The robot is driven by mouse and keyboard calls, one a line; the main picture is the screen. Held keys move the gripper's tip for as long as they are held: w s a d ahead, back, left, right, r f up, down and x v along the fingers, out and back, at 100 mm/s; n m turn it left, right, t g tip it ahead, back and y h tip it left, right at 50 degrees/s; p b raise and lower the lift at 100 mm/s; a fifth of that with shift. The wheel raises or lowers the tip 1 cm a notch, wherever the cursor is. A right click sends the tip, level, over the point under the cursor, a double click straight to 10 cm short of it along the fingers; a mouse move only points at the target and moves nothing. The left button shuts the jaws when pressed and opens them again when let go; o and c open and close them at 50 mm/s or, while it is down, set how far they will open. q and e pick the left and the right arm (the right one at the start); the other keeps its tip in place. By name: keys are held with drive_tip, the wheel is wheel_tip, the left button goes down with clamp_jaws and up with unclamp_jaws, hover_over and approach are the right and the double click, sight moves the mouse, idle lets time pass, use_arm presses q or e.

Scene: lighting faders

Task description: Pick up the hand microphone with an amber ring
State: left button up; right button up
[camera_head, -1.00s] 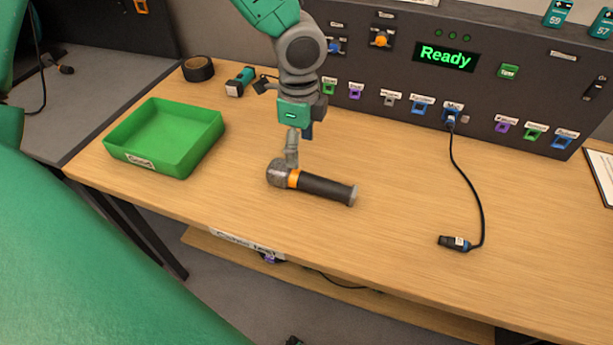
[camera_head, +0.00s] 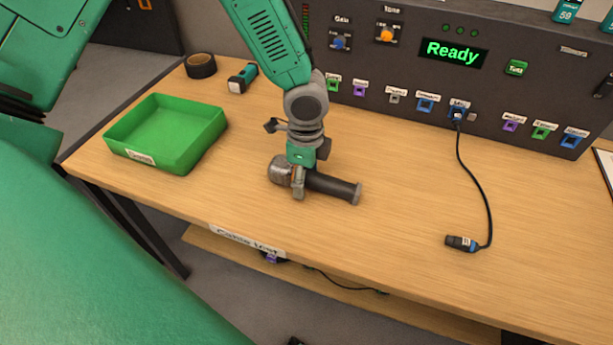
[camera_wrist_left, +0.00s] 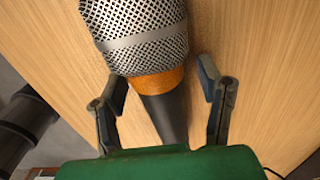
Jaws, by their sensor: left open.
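The hand microphone (camera_head: 333,187) lies on its side on the wooden table, with its grey mesh head to the left and its black handle to the right. In the left wrist view its amber ring (camera_wrist_left: 158,82) shows just below the mesh head. My left gripper (camera_head: 298,190) is down over the microphone near the ring, which it mostly hides in the head view. In the left wrist view its two open fingers (camera_wrist_left: 164,88) stand on either side of the microphone, with gaps between. My right gripper is not in view.
A green tray (camera_head: 213,140) stands to the left on the table (camera_head: 380,250). A black tape roll (camera_head: 201,65) and a small torch-like thing (camera_head: 242,79) lie behind it. A cable with a plug (camera_head: 462,243) hangs from the dark panel (camera_head: 550,85) onto the table at right.

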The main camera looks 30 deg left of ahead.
use_arm(q)
clamp_jaws()
drive_tip(key=shift+r, duration=0.1)
